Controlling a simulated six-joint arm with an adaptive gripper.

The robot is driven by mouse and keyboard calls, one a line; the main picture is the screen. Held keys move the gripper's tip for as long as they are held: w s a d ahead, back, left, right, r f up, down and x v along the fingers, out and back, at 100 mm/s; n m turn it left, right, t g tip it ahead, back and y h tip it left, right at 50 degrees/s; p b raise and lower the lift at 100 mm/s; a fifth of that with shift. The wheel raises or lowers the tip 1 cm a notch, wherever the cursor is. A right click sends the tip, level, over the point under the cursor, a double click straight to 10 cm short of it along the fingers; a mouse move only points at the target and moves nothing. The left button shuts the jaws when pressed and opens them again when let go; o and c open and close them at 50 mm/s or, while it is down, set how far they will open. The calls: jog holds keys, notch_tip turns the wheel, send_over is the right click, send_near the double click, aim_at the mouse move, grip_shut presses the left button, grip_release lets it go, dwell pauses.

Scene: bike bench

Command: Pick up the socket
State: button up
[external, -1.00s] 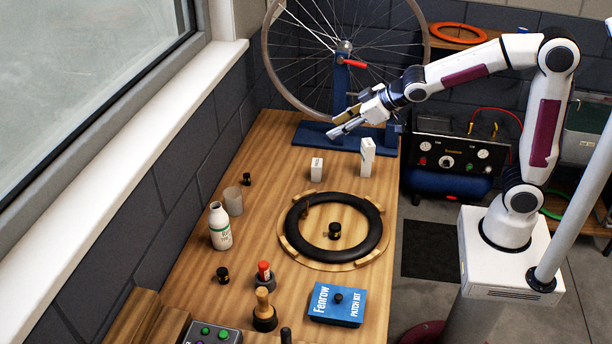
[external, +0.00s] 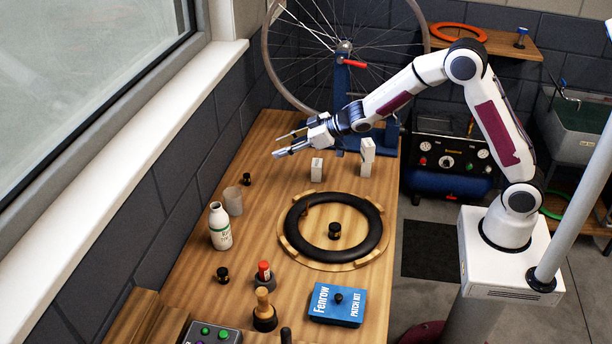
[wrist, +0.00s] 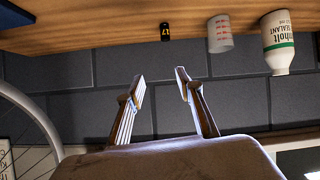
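Several small black sockets stand on the wooden bench: one at the far left (external: 246,179), one at the front left (external: 223,274), one inside the black tire ring (external: 334,230), and one on the blue patch kit box (external: 338,298). Which one the task means I cannot tell. My gripper (external: 278,145) is open and empty, above the far part of the bench and apart from all of them. In the wrist view its fingers (wrist: 160,86) are spread, and a black socket marked "17" (wrist: 165,31) shows beyond them near the bench edge.
A clear cup (external: 233,201) and a white sealant bottle (external: 220,227) stand near the far-left socket. Two white boxes (external: 316,169) (external: 367,158) stand right of it. The wheel stand (external: 342,100) is behind my gripper. The left wall borders the bench.

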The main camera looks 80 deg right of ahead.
jog(key=y, duration=0.2)
send_near(252, 184)
jog(key=r, duration=0.1)
jog(key=w+r, duration=0.1)
jog(key=shift+w+a+r+n+t, duration=0.2)
jog(key=shift+r+n+t, duration=0.1)
jog(key=shift+n, duration=0.1)
jog(key=shift+w+f, duration=0.15)
jog(key=shift+f, duration=0.4)
jog(key=shift+w+a, duration=0.1)
jog(key=shift+x, duration=1.2)
jog(key=shift+w, duration=0.15)
jog(key=shift+x, duration=2.45)
grip_shut()
